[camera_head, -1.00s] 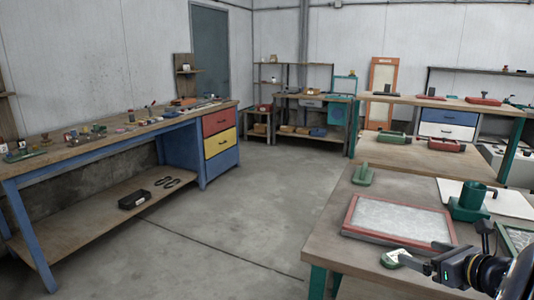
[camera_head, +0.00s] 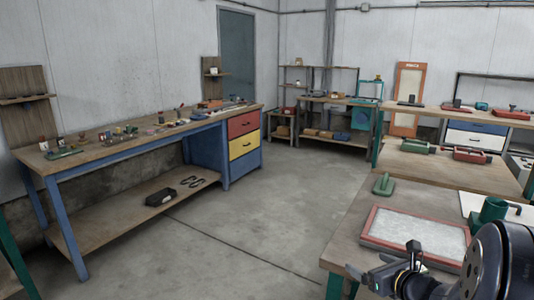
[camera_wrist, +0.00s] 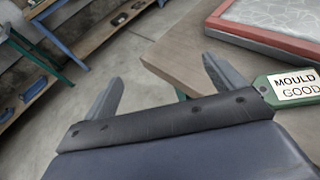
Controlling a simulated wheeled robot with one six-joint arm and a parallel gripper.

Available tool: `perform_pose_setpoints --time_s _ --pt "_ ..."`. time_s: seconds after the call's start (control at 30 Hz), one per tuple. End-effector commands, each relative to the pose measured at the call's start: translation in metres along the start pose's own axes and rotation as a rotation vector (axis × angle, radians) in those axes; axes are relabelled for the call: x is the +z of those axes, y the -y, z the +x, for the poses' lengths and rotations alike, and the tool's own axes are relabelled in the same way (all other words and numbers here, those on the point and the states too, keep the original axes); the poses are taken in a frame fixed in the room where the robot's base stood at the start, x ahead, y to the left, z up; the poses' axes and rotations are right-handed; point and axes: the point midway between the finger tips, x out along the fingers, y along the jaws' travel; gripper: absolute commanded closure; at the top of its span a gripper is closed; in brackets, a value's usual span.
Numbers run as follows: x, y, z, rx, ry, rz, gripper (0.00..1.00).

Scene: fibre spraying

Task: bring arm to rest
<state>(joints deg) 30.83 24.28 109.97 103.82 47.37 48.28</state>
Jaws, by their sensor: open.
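My gripper (camera_head: 366,276) is at the lower right of the head view, close to the near table's left edge. In the wrist view its two grey fingers (camera_wrist: 165,82) stand wide apart with nothing between them. The floor and the table corner show beyond the fingers. My arm is bent in above the near part of the table (camera_head: 350,228). A green tag (camera_wrist: 293,88) reading "MOULD GOOD" shows right of the fingers in the wrist view, apart from the space between them.
A red-framed pale panel (camera_head: 415,236) lies on the near table beside my arm. A blue workbench (camera_head: 130,147) stands left. The floor (camera_head: 240,240) between is clear.

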Motion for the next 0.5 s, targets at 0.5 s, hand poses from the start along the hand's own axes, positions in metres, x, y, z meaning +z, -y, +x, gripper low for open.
perform_pose_setpoints --time_s 0.5 --pt "-0.026 -0.062 0.039 0.01 -0.01 0.018 0.1"
